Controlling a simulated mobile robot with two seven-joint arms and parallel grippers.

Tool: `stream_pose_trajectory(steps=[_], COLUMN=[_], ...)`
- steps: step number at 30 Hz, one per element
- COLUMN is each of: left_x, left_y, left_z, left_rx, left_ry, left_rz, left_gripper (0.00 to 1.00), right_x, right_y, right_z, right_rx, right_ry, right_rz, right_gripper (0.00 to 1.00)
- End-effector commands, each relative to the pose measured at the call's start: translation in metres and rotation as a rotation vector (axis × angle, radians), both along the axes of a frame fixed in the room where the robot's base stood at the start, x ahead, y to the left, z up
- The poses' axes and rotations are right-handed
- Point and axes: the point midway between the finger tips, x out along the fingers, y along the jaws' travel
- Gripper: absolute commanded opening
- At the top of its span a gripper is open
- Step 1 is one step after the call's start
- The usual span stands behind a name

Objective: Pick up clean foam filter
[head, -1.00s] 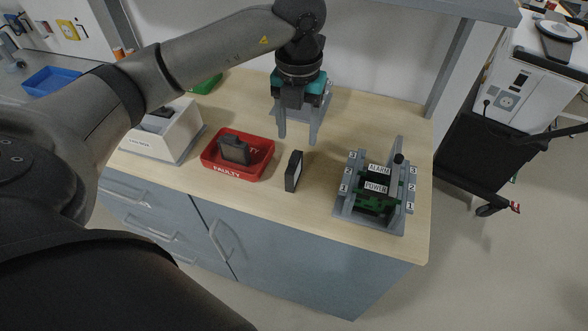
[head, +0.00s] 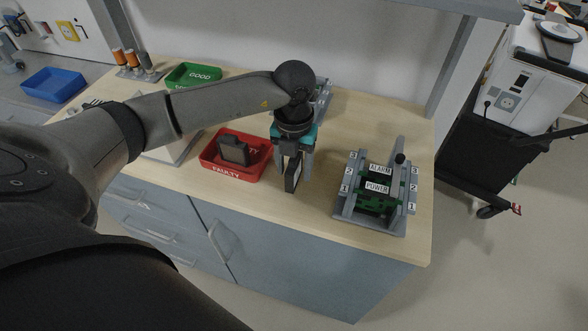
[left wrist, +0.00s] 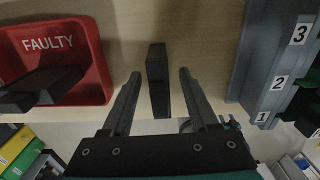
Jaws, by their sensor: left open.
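In the left wrist view the filter (left wrist: 158,82) shows edge-on. My left gripper (left wrist: 160,74) is open, with one finger on each side of the filter and a visible gap to each. In the head view the left gripper (head: 294,168) hangs down over the filter and hides its upper part. My right gripper is not in view.
A red FAULTY tray (head: 223,172) holding a dark framed piece (head: 233,150) stands close on the left. A grey numbered rack with green boards (head: 372,225) stands on the right. A green GOOD tray (head: 192,76) is at the back left. The table's front edge is near.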

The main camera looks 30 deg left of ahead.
Motion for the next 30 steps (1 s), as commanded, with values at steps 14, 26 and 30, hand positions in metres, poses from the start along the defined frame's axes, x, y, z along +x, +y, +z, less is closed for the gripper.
stream_pose_trajectory(steps=[14, 26, 30], left_x=[0.0001, 0.0001, 0.0002], left_y=[-0.0001, 0.0, 0.0001], left_z=[0.0007, 0.0008, 0.0008], left_rx=[0.0, 0.0, 0.0], left_ry=[0.0, 0.0, 0.0], left_rz=[0.0, 0.0, 0.0], left_gripper=[0.17, 0.0, 0.0], right_x=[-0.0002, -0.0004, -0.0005], right_y=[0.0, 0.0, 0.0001], right_z=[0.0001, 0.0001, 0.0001], right_rx=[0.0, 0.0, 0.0], right_ry=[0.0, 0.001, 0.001], right_rz=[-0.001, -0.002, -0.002], right_gripper=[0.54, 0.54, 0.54])
